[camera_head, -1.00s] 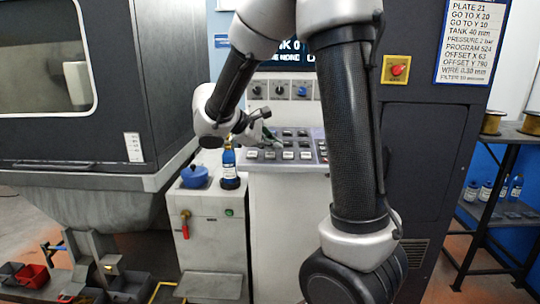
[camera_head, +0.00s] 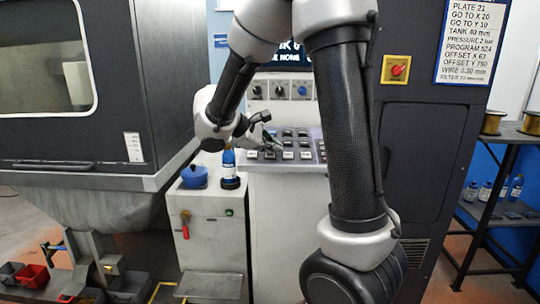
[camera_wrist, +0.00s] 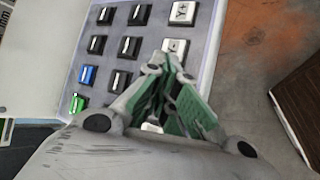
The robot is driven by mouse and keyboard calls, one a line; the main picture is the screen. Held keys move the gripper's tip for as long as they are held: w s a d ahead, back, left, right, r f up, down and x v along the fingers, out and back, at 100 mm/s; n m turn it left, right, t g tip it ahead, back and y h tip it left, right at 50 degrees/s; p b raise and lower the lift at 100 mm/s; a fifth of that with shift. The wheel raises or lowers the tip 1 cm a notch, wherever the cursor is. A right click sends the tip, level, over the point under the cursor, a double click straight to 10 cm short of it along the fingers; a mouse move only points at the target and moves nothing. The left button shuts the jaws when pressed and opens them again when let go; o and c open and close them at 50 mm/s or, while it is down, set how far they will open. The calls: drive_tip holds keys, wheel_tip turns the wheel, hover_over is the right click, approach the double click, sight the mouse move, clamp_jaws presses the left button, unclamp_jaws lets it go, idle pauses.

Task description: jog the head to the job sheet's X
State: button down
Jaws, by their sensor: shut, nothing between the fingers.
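The job sheet (camera_head: 470,42) hangs at the upper right of the head view and reads GO TO X 20 and GO TO Y 10. The key panel (camera_head: 308,157) of the machine is in the middle. My gripper (camera_head: 275,140) is over the panel's left part. In the wrist view my gripper (camera_wrist: 172,62) is shut and empty, its tips over or at a white key (camera_wrist: 175,46); contact cannot be told. A white key marked Y+ (camera_wrist: 183,13) lies beyond. Another white key (camera_wrist: 152,127) is mostly hidden by the fingers. The screen (camera_head: 290,57) is largely covered by my arm.
Black keys (camera_wrist: 129,47), a blue key (camera_wrist: 88,75) and a green key (camera_wrist: 77,104) lie left of the fingers. Knobs (camera_head: 279,91) sit above the panel. A blue bottle (camera_head: 229,165) and blue pot (camera_head: 194,177) stand left. A red switch (camera_head: 396,70) is on the cabinet.

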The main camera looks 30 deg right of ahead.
idle(0.4)
drive_tip(key=shift+s+r, duration=0.15)
drive_tip(key=shift+r, duration=0.55)
drive_tip(key=r, duration=0.5)
drive_tip(key=shift+s+a, duration=0.35)
drive_tip(key=shift+s, duration=0.05)
drive_tip(key=shift+d, duration=0.1)
idle(1.5)
